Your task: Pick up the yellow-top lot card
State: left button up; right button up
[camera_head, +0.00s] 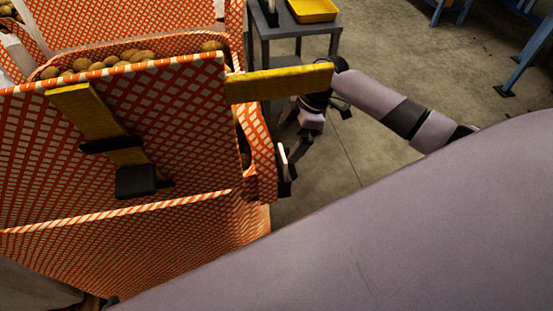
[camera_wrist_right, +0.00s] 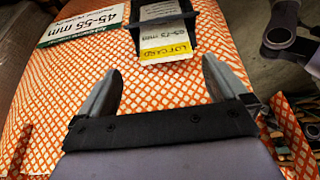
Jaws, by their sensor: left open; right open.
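The yellow-top lot card (camera_wrist_right: 165,49) shows in the right wrist view, with its yellow band nearest my gripper and a white part beyond. It sits in a black holder (camera_wrist_right: 187,24) on an orange-and-white checked surface. My right gripper (camera_wrist_right: 161,68) is open and empty, with the card ahead of and between its fingertips, apart from them. In the head view my right gripper (camera_head: 312,117) is beside the crate's right side, partly hidden by a yellow bar. The card cannot be made out clearly in the head view. My left gripper is not seen in these views.
Orange checked crates (camera_head: 140,215) with potatoes (camera_head: 100,65) fill the left. The yellow bar (camera_head: 280,82) juts out right from the crate. A grey table (camera_head: 290,30) holds a yellow tray (camera_head: 313,10). A white size label (camera_wrist_right: 85,22) is left of the card. Open floor lies right.

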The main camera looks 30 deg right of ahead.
jog(key=shift+x, duration=0.9)
jog(key=x, duration=0.3)
jog(key=s+b+x, duration=0.1)
jog(key=x, duration=0.1)
jog(key=shift+d, duration=0.1)
pick_arm(q)
jog(key=shift+s+d+f, duration=0.1)
jog(key=shift+s+f, duration=0.35)
jog(key=shift+f, duration=0.35)
pick_arm(e)
jog(key=shift+w, duration=0.1)
jog(key=c, duration=1.4)
jog(key=shift+o, duration=0.2)
pick_arm(q)
jog(key=shift+w, duration=0.1)
jog(key=shift+r+p, duration=1.35)
jog(key=shift+p, duration=0.35)
pick_arm(e)
notch_tip(320, 180, up, 20)
send_over(282, 156)
jog(key=shift+w+d, duration=0.3)
jog(key=shift+w, duration=0.1)
